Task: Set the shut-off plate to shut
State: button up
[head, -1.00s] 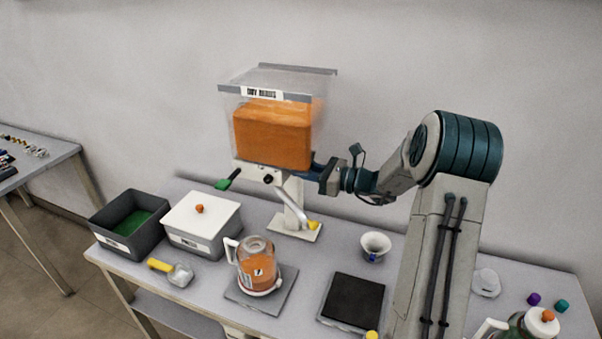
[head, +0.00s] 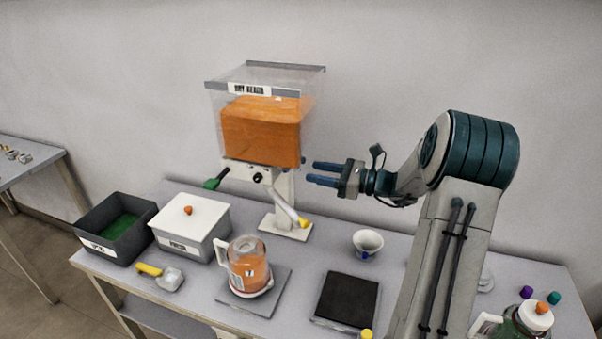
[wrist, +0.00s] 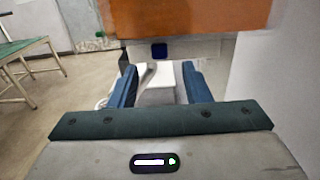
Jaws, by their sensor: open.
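The dispenser (head: 262,130) is a clear hopper of orange material on a white stand. A small dark blue tab (wrist: 159,50) shows under the hopper in the wrist view, ahead of my fingers; it may be the end of the shut-off plate, whose slot I cannot make out. In the head view a small dark end (head: 303,161) sits at the hopper's lower right. A green handle (head: 216,179) sticks out at the lower left, and a black knob (head: 258,179) is on the front. My gripper (head: 314,173) is open and empty, just right of the dispenser, touching nothing visible.
A jug of orange material (head: 247,264) stands on a grey pad left of centre. A white cup (head: 367,243) and a black-topped pad (head: 347,300) are nearer my arm. Lidded white bin (head: 190,226) and dark bin (head: 118,228) stand left. The wall is close behind.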

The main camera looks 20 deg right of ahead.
jog(key=v, duration=0.6)
jog(key=shift+s+d+b, duration=0.2)
jog(key=shift+d+b, duration=0.05)
jog(key=shift+b, duration=0.2)
jog(key=s+a+f+n+g+h, duration=0.1)
jog(key=s+a+n+g+h, duration=0.1)
jog(key=s+a+n+g, duration=0.45)
jog(key=s+a+n+g+h, duration=0.25)
jog(key=s+a+n, duration=0.2)
jog(key=a, duration=0.45)
jog(key=s+f+n+t+h, duration=0.1)
jog(key=s+n+h, duration=0.9)
jog(key=s+n, duration=0.4)
jog(key=shift+s+d+t, duration=0.4)
jog(key=shift+s+d, duration=0.05)
jog(key=shift+s, duration=0.2)
